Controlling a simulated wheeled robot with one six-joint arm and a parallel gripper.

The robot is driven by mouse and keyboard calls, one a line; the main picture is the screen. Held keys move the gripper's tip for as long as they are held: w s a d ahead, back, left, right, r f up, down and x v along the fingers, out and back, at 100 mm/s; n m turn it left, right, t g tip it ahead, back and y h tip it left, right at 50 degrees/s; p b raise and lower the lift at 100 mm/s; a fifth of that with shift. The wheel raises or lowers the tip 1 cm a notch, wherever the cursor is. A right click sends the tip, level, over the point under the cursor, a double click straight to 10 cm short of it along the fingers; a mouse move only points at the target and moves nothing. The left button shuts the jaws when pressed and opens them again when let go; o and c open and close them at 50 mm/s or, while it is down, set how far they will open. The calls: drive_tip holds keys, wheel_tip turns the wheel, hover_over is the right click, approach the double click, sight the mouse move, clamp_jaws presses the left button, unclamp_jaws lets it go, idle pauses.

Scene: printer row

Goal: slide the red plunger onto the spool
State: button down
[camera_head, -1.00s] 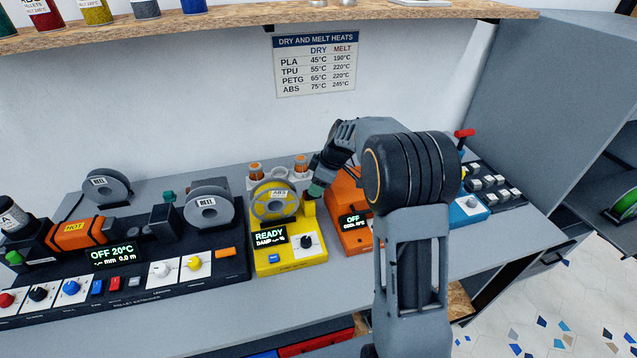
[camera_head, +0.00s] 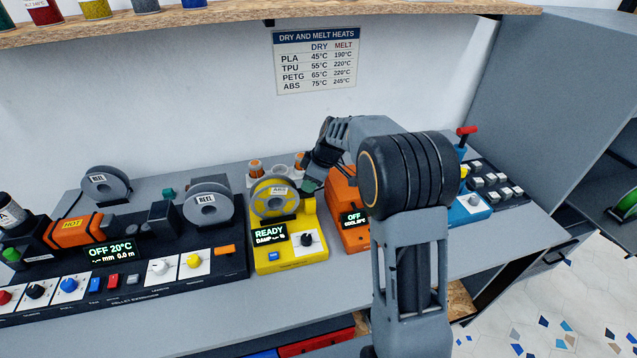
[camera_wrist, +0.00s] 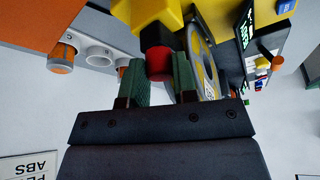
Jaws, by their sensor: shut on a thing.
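The red plunger (camera_wrist: 160,63) shows in the wrist view between the two green fingers of my gripper (camera_wrist: 160,80), which is shut on it. A black part and a yellow block adjoin the plunger in that view. The spool (camera_head: 274,199), a grey reel with yellow filament and an ABS label, stands upright on the yellow machine (camera_head: 290,257). Its edge also shows in the wrist view (camera_wrist: 206,62), just right of the fingers. In the head view my gripper (camera_head: 309,186) is at the spool's upper right, and the plunger is hidden. I cannot tell whether the plunger touches the spool.
An orange machine (camera_head: 345,199) stands close on the right, partly behind my arm. The black extruder (camera_head: 150,280) with another reel (camera_head: 208,206) is on the left. The bench's front strip is clear.

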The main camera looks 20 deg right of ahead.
drive_tip(key=shift+a, duration=0.3)
drive_tip(key=c, duration=1.3)
unclamp_jaws()
drive_tip(key=shift+o, duration=0.8)
drive_tip(key=shift+a, duration=0.2)
drive_tip(key=shift+o, duration=1.2)
drive_tip(key=shift+d, duration=0.1)
drive_tip(key=shift+d, duration=0.1)
drive_tip(key=v, duration=1.3)
drive_tip(key=shift+r+b, duration=0.4)
drive_tip(key=shift+b, duration=0.05)
drive_tip(key=shift+d, duration=0.15)
